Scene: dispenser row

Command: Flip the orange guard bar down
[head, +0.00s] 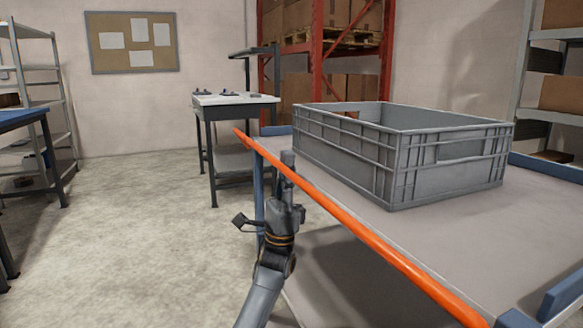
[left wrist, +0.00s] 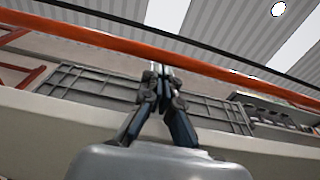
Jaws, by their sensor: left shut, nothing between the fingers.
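The orange guard bar (head: 375,240) runs along the near-left side of the grey cart top (head: 440,225), slanting from the far corner to the bottom right. It appears raised at about the level of the cart top. My left gripper (head: 288,160) is shut and empty, pointing up at the bar's far part. In the left wrist view, the bar (left wrist: 235,77) crosses above the closed fingers (left wrist: 160,72), with the tips at its lower edge. I cannot tell if they touch it. My right gripper is out of view.
A grey crate (head: 440,160) stands on the cart behind the bar. A workbench (head: 236,100) and a red rack (head: 320,45) stand farther back. Blue-topped furniture (head: 25,117) is at the left edge. The floor (head: 130,220) to the left of the cart is clear.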

